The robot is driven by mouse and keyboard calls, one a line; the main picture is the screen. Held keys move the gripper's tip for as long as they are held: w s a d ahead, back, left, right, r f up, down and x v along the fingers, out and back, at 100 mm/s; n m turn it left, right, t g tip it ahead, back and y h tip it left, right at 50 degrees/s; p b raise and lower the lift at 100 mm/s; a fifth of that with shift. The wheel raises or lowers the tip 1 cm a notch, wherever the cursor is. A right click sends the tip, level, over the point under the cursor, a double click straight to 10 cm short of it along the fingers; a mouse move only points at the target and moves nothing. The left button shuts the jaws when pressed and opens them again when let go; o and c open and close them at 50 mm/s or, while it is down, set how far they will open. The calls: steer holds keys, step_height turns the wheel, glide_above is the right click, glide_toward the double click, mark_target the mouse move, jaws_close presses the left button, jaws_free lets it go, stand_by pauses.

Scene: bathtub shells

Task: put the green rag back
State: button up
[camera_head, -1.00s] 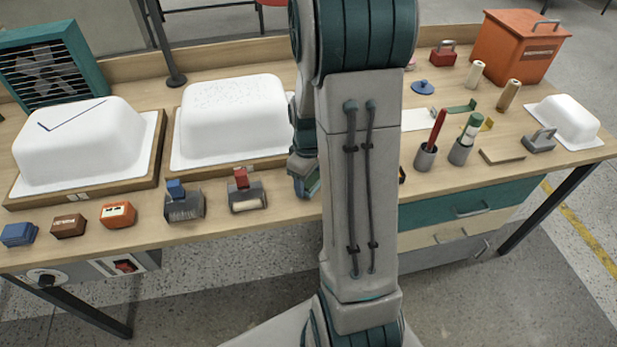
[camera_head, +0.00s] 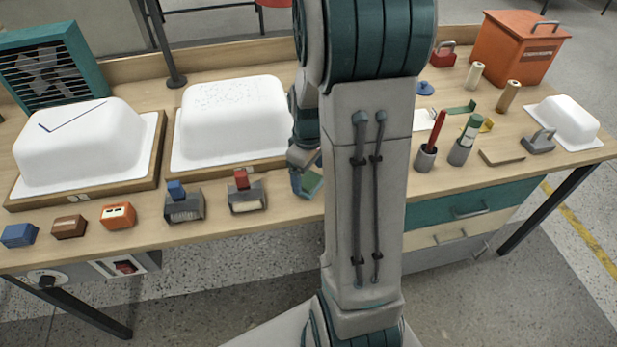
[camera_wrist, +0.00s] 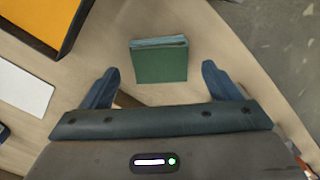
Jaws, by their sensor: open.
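The green rag (camera_wrist: 159,62), a folded dark green square with a paler folded edge, lies on the wooden bench in the wrist view. My gripper (camera_wrist: 160,72) is open, with one blue-grey finger on each side of the rag and gaps between. The fingers do not touch it. In the head view my gripper (camera_head: 303,172) is partly hidden behind my arm.
An orange panel in a dark frame (camera_wrist: 70,42) and a white card (camera_wrist: 22,88) lie left of the rag in the wrist view. A white tub shell (camera_head: 235,120) and a red-topped brush (camera_head: 246,195) stand left of my gripper.

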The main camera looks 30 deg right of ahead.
mark_target(308, 179)
step_height(308, 179, up, 9)
steer(key=s+a+r+m+t, duration=0.1)
steer(key=s+a+r+m, duration=0.1)
steer(key=s+a, duration=0.4)
steer(key=s+a+r+m+t, duration=0.1)
steer(key=s+a+r+m, duration=0.1)
steer(key=s+a+m, duration=0.2)
steer(key=shift+s+a+r+t, duration=0.4)
steer(key=shift+s+a, duration=0.55)
steer(key=shift+s, duration=0.15)
